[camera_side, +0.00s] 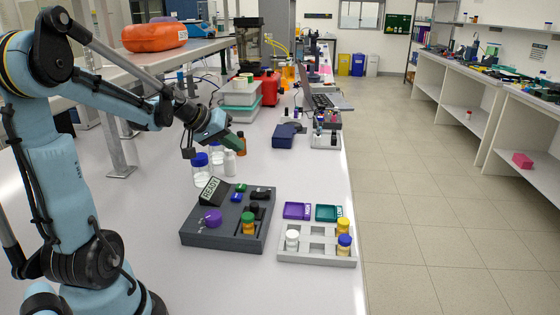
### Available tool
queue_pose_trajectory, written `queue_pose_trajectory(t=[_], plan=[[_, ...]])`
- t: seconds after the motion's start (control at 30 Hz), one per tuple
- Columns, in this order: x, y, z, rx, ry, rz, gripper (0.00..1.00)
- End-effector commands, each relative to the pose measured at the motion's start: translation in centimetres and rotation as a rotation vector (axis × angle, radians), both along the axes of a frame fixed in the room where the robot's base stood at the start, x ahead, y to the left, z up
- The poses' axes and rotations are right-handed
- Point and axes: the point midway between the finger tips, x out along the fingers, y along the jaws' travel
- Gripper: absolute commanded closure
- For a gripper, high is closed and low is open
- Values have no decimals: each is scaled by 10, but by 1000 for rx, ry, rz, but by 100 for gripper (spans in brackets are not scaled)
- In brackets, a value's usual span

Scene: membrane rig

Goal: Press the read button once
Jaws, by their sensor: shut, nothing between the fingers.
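The dark grey rig (190,237) sits on the bench with a tilted display (212,190) that reads READY. On its top are a small blue button (237,197), a small green piece (240,187), a purple knob (212,217) and a black part (260,193). I cannot read a label that tells which one is the read button. A vial with a green cap and orange body (248,224) stands in the rig. My gripper (236,144) is shut and empty, above and behind the rig, apart from it.
A pale tray (317,259) right of the rig holds a white-capped jar (292,240) and vials with yellow and blue caps. Purple (297,210) and teal (327,213) pieces lie behind it. Bottles (200,170) stand under my gripper. The bench's right edge is close to the tray.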

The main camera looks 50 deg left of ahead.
Motion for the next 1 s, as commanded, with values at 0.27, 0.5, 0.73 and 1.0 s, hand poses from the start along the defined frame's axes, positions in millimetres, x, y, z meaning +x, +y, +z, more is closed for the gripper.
queue_pose_trajectory(t=[0.27, 0.5, 0.73, 1.0], plan=[[1, 0, -13, 0, 1, -1, 100], [1, 0, -44, 0, 1, -1, 100], [0, 0, -72, 1, 0, -1, 100], [0, 0, -87, 1, 0, -1, 100]])
